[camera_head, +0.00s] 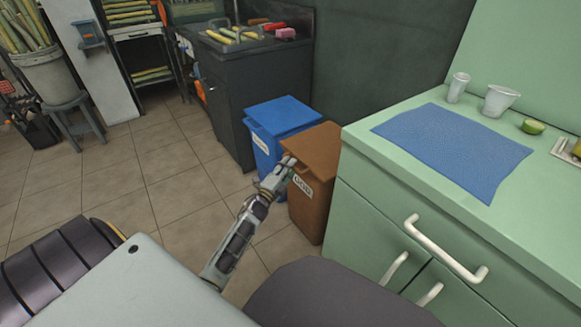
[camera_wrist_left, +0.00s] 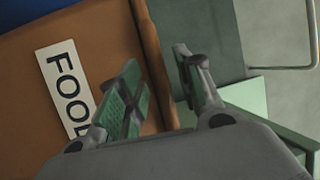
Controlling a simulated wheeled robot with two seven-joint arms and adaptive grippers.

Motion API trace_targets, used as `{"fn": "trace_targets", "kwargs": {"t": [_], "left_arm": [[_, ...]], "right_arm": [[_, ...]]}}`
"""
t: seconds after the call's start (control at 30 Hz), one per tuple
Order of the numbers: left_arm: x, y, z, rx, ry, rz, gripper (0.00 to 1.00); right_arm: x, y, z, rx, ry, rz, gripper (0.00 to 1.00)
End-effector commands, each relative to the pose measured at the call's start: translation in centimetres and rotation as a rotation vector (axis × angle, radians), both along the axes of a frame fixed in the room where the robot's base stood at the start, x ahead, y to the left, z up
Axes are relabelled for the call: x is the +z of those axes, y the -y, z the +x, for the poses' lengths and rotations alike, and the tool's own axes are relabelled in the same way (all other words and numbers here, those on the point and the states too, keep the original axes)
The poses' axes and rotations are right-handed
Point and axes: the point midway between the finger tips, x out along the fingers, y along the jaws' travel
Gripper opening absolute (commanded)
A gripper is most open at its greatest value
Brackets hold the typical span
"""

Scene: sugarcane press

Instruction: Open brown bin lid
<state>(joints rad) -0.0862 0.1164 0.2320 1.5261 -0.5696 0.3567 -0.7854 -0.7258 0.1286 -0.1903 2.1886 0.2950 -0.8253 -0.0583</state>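The brown bin (camera_head: 308,218) stands on the floor between the blue bin and the green counter, its brown lid (camera_head: 316,148) down. A white label reading FOOD (camera_wrist_left: 66,88) is on its front, partly behind a finger in the left wrist view. My left gripper (camera_head: 285,167) is at the front edge of the lid, near the lid's left corner. In the left wrist view, the left gripper (camera_wrist_left: 157,58) has its two green-padded fingers apart, with a brown edge of the bin showing between them. I cannot tell whether they touch it. My right gripper is out of view.
The blue bin (camera_head: 265,150) stands close on the left of the brown bin. The green counter (camera_head: 375,205) with white handles is close on the right. A dark sink cabinet (camera_head: 237,95) stands behind. The tiled floor (camera_head: 165,185) to the left is clear.

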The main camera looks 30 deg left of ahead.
Motion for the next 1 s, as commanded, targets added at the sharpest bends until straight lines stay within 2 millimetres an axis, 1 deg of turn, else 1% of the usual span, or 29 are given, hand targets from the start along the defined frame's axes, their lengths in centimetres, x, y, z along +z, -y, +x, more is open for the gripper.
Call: {"fn": "trace_targets", "kwargs": {"t": [0.1, 0.23, 0.6, 0.67, 0.8, 0.9, 1.0], "left_arm": [[0.0, -0.1, 0.8, 0.001, -0.001, 0.001, 0.35], [0.2, -0.1, 1.4, 0.001, 0.0, 0.001, 0.35], [0.3, -0.1, 1.6, 0.001, 0.0, 0.001, 0.35], [0.3, -0.1, 1.6, 0.001, 0.0, 0.001, 0.29], [0.3, -0.1, 1.6, 0.001, -0.001, 0.001, 0.11], [0.3, -0.1, 1.5, 0.001, -0.001, 0.001, 0.0], [0.3, -0.1, 1.5, 0.001, -0.001, 0.001, 0.0]], "right_arm": [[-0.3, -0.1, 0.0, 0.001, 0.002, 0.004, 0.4], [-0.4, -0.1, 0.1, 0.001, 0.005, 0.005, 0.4], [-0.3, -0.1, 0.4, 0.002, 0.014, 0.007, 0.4], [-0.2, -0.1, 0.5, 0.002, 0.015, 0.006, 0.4], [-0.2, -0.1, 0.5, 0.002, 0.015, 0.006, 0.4], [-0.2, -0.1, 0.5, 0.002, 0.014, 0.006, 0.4], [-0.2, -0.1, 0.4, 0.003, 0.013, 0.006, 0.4]]}}
